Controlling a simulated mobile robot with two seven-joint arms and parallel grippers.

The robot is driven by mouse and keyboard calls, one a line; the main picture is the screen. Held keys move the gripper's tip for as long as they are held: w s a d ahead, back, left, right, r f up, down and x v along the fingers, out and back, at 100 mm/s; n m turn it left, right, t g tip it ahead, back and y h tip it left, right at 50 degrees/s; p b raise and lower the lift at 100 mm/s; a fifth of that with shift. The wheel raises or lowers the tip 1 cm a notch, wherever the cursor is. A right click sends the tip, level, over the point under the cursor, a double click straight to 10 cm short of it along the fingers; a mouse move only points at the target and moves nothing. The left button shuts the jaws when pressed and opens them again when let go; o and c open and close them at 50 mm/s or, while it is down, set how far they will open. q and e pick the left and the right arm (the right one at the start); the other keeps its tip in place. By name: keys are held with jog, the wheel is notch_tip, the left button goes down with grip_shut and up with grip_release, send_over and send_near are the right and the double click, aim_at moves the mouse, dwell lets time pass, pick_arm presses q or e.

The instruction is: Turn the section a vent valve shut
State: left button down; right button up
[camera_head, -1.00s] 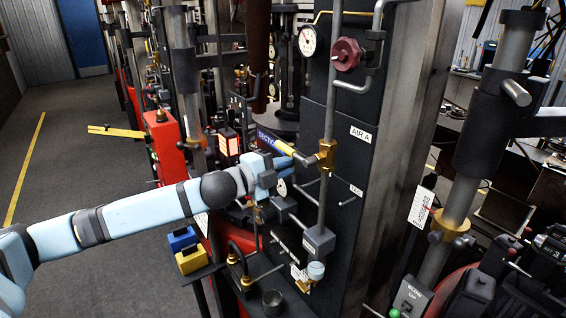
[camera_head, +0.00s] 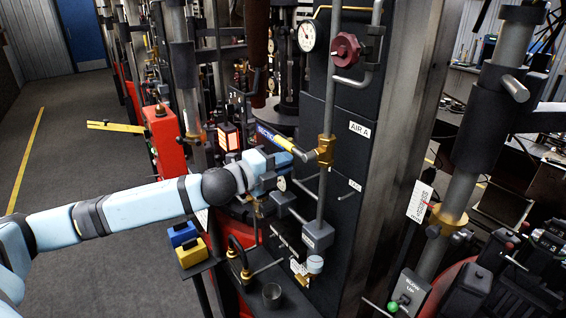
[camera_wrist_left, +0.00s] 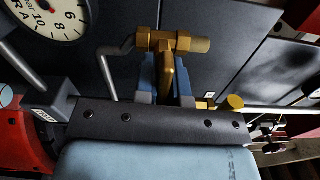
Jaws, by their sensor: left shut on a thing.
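The section A vent valve is a brass body (camera_head: 325,150) on the grey vertical pipe below the AIR A label. My left gripper (camera_head: 284,161) is at the lever, just left of the valve body. In the left wrist view the brass body (camera_wrist_left: 170,42) lies crosswise ahead, and its brass stem runs down between my two blue fingers (camera_wrist_left: 167,88), which are closed on the lever. The exact contact is partly hidden. My right gripper is not in view.
A dark red handwheel (camera_head: 345,50) and a white gauge (camera_head: 307,37) are above the valve. Grey valve blocks (camera_head: 317,236) and thin pipes sit close below my gripper. A red box (camera_head: 165,140) stands to the left. The floor at far left is clear.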

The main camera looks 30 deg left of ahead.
pick_arm(q)
jog(key=c, duration=1.2)
grip_release()
jog(key=shift+c, duration=0.2)
jog(key=shift+s+a+f+b, duration=0.25)
jog(key=shift+s+a+b, duration=0.1)
jog(key=shift+s, duration=0.2)
jog(key=b+v, duration=0.3)
jog(key=v, duration=0.9)
jog(key=shift+s+r, duration=0.15)
jog(key=shift+s, duration=0.15)
